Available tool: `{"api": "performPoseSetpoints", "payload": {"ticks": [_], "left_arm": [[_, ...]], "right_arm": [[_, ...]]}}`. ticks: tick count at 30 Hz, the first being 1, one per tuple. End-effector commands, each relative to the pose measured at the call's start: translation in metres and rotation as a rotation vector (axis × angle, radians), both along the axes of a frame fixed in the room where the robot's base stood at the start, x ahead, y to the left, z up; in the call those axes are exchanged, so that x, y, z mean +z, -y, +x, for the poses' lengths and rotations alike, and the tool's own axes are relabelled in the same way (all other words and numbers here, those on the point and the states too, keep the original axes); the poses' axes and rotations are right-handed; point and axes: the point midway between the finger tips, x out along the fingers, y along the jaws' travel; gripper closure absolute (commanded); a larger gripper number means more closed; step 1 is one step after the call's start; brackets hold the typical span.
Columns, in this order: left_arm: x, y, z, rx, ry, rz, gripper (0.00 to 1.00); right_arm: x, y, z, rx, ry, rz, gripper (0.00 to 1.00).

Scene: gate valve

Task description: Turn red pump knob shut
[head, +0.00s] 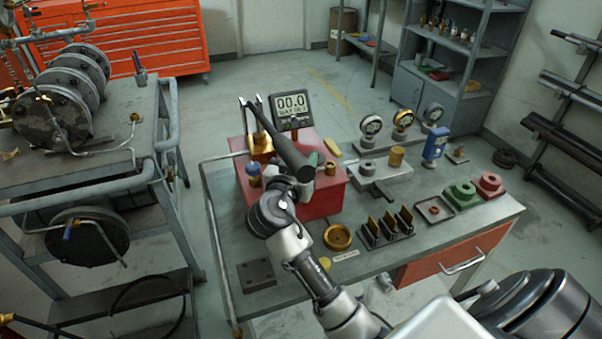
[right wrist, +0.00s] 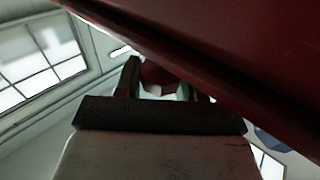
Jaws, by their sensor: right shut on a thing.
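The red pump (head: 320,197) is a box on the grey workbench, with a digital display (head: 291,107) reading 00.0 and a long black lever (head: 278,138) slanting over its top. My right arm reaches up to the pump's front, and its wrist and the lever hide much of that side. In the right wrist view my right gripper (right wrist: 168,82) is shut on a small dark red knob (right wrist: 158,76), close beside the pump's dark red wall (right wrist: 240,45). The knob cannot be made out in the head view. My left gripper is not in view.
On the bench (head: 236,238) stand a brass ring (head: 338,237), a black rack (head: 390,228), several gauges, a blue device (head: 434,146), and green (head: 461,193) and red (head: 489,185) blocks. A grey cart (head: 130,170) stands to the left. Open floor lies behind the bench.

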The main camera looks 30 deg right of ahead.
Motion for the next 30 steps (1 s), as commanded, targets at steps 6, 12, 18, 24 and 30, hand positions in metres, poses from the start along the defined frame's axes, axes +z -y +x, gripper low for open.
{"api": "performPoseSetpoints", "payload": {"ticks": [6,12,18,24,30], "left_arm": [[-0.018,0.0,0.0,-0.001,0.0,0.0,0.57],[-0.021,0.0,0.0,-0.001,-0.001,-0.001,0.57],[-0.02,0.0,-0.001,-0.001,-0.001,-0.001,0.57],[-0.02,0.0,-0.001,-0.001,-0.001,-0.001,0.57],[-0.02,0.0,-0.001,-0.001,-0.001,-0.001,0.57]], "right_arm": [[-0.002,0.0,0.0,-0.077,0.002,-0.001,0.85],[0.001,0.001,0.0,-0.104,0.002,-0.003,0.85],[0.002,0.001,0.0,-0.107,0.002,-0.003,0.85],[0.002,0.001,0.0,-0.106,0.003,-0.004,0.53],[0.001,0.0,0.0,-0.105,0.002,-0.003,0.36]]}}
